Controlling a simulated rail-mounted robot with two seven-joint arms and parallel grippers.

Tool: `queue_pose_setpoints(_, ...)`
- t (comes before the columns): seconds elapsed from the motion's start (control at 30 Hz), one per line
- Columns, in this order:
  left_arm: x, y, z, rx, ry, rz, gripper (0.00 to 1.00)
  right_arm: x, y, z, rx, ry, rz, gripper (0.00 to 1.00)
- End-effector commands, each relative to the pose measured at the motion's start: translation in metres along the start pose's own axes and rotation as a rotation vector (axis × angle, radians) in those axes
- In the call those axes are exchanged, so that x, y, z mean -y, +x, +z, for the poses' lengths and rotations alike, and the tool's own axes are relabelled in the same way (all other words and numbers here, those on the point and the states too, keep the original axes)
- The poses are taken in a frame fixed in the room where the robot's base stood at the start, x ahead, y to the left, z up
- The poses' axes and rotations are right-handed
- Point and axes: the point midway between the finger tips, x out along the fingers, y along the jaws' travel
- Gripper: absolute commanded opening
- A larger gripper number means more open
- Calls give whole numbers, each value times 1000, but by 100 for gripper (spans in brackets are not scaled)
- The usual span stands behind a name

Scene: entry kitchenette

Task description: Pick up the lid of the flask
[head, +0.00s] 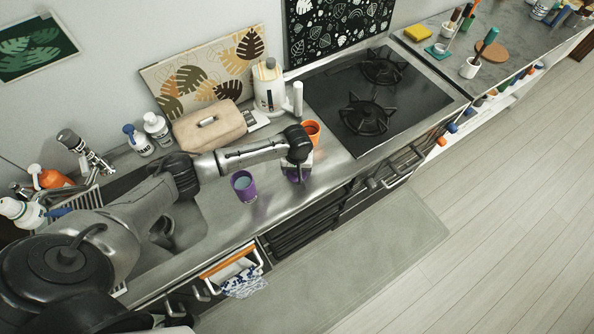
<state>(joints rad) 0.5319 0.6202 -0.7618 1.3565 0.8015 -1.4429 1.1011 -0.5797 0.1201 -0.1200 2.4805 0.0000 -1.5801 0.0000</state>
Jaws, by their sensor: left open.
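A purple cylindrical vessel (244,187) with a pale blue top or inside stands upright on the steel counter; I cannot tell whether it is the flask. My left gripper (297,174) points down at the counter to the right of it. A small purple thing (292,178) shows at the fingertips, mostly hidden by the gripper; I cannot tell whether it is the lid or whether the fingers touch it. The left gripper is open. My right gripper is not in view.
An orange cup (311,131) stands just behind the left gripper. A beige bread box (209,125) and a white kettle (268,88) stand at the back. The black hob (366,117) lies to the right. The counter's front strip is clear.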

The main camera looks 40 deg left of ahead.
Motion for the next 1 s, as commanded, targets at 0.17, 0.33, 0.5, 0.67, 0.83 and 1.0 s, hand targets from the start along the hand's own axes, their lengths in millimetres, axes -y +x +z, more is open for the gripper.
queue_pose_setpoints(0.17,0,2,0,-1,1,1,68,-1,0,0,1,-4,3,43)
queue_pose_setpoints(0.33,0,2,0,-1,1,1,61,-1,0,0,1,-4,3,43)
queue_pose_setpoints(0.5,0,1,0,-1,0,0,44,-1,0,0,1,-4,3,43)
queue_pose_setpoints(0.67,0,1,0,-1,0,0,29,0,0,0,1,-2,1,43)
queue_pose_setpoints(0.83,0,1,0,-1,0,1,15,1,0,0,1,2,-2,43)
queue_pose_setpoints(1.0,0,1,0,-1,0,1,15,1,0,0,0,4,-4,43)
